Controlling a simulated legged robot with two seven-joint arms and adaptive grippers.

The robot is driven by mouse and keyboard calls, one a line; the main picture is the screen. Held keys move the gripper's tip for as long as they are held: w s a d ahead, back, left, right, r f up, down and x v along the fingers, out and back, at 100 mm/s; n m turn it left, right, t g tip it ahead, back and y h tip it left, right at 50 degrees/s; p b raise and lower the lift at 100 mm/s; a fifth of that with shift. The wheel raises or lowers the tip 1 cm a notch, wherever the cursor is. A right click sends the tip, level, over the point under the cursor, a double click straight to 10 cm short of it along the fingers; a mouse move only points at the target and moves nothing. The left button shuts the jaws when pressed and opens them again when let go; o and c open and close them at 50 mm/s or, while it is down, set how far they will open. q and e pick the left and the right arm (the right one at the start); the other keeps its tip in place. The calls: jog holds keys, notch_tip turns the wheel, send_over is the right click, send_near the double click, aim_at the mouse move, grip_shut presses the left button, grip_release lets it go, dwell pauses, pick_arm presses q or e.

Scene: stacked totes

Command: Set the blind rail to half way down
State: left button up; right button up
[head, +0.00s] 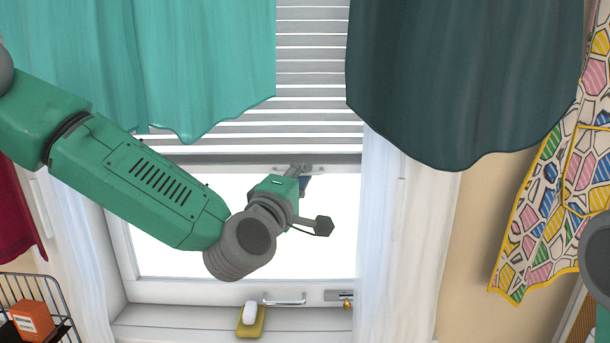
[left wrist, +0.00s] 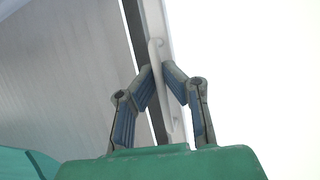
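The blind (head: 320,100) hangs in the window with its grey-white bottom rail (head: 225,159) level across the opening. Bright window glass shows below the rail. My left gripper (head: 303,180) is at the rail's small handle (head: 290,167), partly hidden by my wrist in the head view. In the left wrist view, the two fingers of the left gripper (left wrist: 158,70) close in on both sides of the pale handle (left wrist: 157,55) that stands out from the rail (left wrist: 156,15). The top of the blind is out of view. My right gripper is not in view.
A teal curtain (head: 200,60) and a dark green curtain (head: 460,80) hang in front of the blind's sides. The sill holds a yellow sponge (head: 250,325) with a white bar (head: 250,312). A wire basket (head: 40,290) stands lower left.

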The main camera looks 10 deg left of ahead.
pick_arm(q)
jog(key=o, duration=0.5)
jog(key=shift+a, duration=0.15)
jog(key=shift+c, duration=0.2)
jog(key=shift+s, duration=0.1)
jog(key=shift+a, duration=0.1)
jog(key=v, duration=1.2)
jog(key=shift+f, duration=0.15)
